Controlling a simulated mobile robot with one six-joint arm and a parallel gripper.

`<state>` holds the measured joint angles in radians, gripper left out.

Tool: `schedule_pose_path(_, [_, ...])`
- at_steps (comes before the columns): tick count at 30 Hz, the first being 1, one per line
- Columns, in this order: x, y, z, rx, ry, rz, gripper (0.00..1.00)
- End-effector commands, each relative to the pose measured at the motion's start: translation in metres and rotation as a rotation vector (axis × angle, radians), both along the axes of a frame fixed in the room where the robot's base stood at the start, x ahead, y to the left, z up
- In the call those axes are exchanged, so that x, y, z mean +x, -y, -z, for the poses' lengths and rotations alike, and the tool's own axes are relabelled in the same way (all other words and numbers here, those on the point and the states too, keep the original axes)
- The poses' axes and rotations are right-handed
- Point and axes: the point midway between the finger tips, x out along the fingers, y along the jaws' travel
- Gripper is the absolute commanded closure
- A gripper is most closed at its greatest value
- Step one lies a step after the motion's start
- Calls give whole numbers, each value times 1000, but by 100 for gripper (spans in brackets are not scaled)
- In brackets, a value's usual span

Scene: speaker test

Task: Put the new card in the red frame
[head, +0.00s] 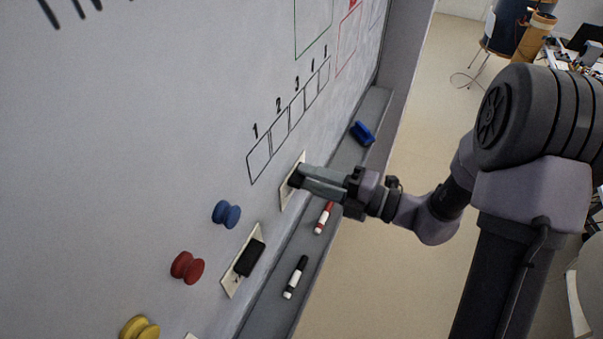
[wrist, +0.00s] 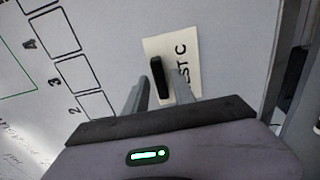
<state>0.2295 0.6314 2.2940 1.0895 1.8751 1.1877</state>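A pale card (head: 284,196) with a black handle is on the whiteboard beside the numbered boxes. In the wrist view the card (wrist: 190,46) shows part of its lettering, "EST C", and its black handle (wrist: 157,74) stands between my fingers. My gripper (head: 302,178) is at this card; in the wrist view its fingers (wrist: 162,84) are open around the handle, with a gap visible on the left side. A second pale card (head: 257,236) with a black block is lower on the board. The red frame (head: 347,62) is drawn at the top, cut off by the picture edge.
A row of numbered boxes (head: 280,132) and a green frame (head: 297,45) are drawn on the board. Blue (head: 226,214), red (head: 187,267) and yellow (head: 140,329) knobs stick out. The tray below holds a blue object (head: 362,133), a red marker (head: 324,217) and a black marker (head: 296,277).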

Motion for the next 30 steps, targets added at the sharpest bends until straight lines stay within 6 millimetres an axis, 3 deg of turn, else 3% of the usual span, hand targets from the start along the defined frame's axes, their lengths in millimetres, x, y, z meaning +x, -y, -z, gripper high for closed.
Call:
schedule_pose_path(3, [0, 0, 0, 0, 0, 0, 71])
schedule_pose_path(12, [0, 0, 0, 0, 0, 0, 100])
schedule_pose_path(30, [-2, 5, -1, 0, 0, 0, 100])
